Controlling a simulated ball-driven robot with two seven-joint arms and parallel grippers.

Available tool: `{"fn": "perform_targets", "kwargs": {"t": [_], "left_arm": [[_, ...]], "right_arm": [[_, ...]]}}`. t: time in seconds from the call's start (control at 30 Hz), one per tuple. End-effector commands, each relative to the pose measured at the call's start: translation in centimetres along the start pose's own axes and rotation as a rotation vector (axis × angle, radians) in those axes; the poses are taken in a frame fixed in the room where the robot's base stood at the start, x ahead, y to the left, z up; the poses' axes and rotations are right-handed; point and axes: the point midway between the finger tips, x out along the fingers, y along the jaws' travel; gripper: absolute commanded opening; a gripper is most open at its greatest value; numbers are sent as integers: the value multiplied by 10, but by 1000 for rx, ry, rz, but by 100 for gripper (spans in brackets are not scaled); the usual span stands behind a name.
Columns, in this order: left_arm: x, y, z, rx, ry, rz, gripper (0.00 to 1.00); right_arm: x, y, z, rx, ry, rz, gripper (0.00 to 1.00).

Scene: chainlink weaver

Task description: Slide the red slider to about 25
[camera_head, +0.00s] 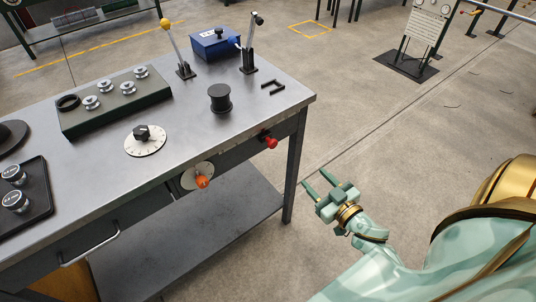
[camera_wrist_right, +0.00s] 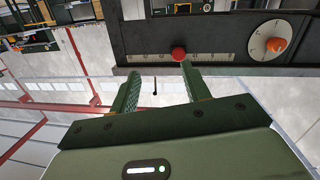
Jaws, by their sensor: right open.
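The red slider (camera_head: 270,141) is a round knob on the front face of the metal workbench, near its right corner. In the right wrist view the red slider (camera_wrist_right: 178,54) sits near the middle of a pale scale strip (camera_wrist_right: 212,57); its numbers are too small to read. My right gripper (camera_head: 315,179) is open and empty, out in front of the bench and apart from the slider. In the right wrist view its fingers (camera_wrist_right: 160,76) are spread, with the slider beyond them and nearer the right finger's tip. My left gripper is not in view.
A dial with an orange knob (camera_head: 202,182) is on the bench front beside the slider. The bench top (camera_head: 190,118) bears a black-knobbed dial (camera_head: 142,132), a black spool (camera_head: 220,97), two levers and a blue box (camera_head: 215,43). The floor around my right gripper is clear.

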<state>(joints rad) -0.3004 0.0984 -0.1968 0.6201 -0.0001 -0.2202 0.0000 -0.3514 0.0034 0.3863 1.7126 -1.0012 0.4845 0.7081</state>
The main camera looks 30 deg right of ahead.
Motion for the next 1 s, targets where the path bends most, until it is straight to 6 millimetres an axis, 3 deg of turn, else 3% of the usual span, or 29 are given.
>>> {"fn": "perform_targets", "kwargs": {"t": [0.03, 0.07, 0.2, 0.33, 0.8, 1.0], "left_arm": [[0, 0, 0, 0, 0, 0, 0], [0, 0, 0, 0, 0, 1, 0], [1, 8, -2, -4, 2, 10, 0], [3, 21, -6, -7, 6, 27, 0], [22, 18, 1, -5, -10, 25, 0], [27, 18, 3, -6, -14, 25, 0]], "right_arm": [[3, -3, -22, 23, 55, -39, 47], [3, -8, -29, 48, 72, -65, 47], [5, -16, -32, 149, 88, -111, 47], [20, -18, -33, 159, 88, -110, 47], [131, -30, -41, 158, 85, -108, 47], [158, -32, -44, 157, 84, -108, 47]]}}
